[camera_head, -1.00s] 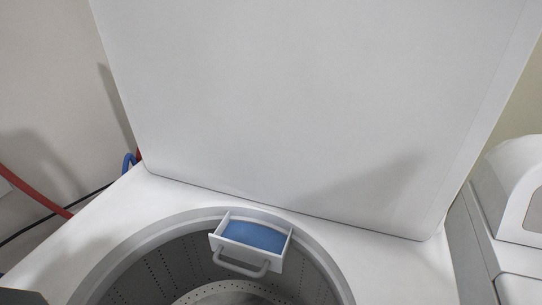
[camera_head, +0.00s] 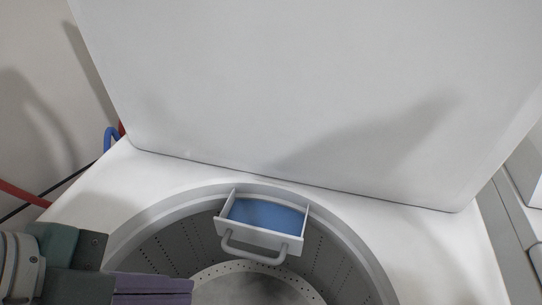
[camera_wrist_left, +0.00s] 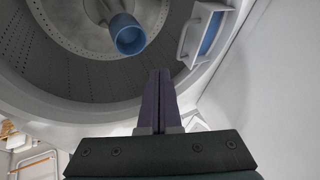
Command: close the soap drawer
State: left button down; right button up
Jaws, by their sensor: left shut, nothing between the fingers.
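The soap drawer (camera_head: 262,238) is a small white tray with blue inside and a grey loop handle. It stands pulled out from the back rim of the washer's tub, over the opening. It also shows in the left wrist view (camera_wrist_left: 195,43), at the upper right. My left gripper (camera_head: 188,288) is at the lower left of the head view, left of the drawer and apart from it. Its purple fingers are together and empty, as the left wrist view shows too (camera_wrist_left: 158,75). My right gripper is in neither view.
The washer's open white lid (camera_head: 300,90) stands up behind the tub. The round tub (camera_head: 170,250) is open, with a blue-tipped agitator (camera_wrist_left: 128,36) in its middle. Red and blue hoses (camera_head: 110,137) run at the left. Another white machine (camera_head: 520,225) stands at the right.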

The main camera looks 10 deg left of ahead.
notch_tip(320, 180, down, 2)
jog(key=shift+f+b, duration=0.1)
jog(key=shift+b, duration=0.9)
pick_arm(q)
jog(key=w+d+f, duration=0.3)
jog(key=w+f, duration=0.5)
jog(key=shift+d+f, duration=0.2)
jog(key=shift+f, duration=0.05)
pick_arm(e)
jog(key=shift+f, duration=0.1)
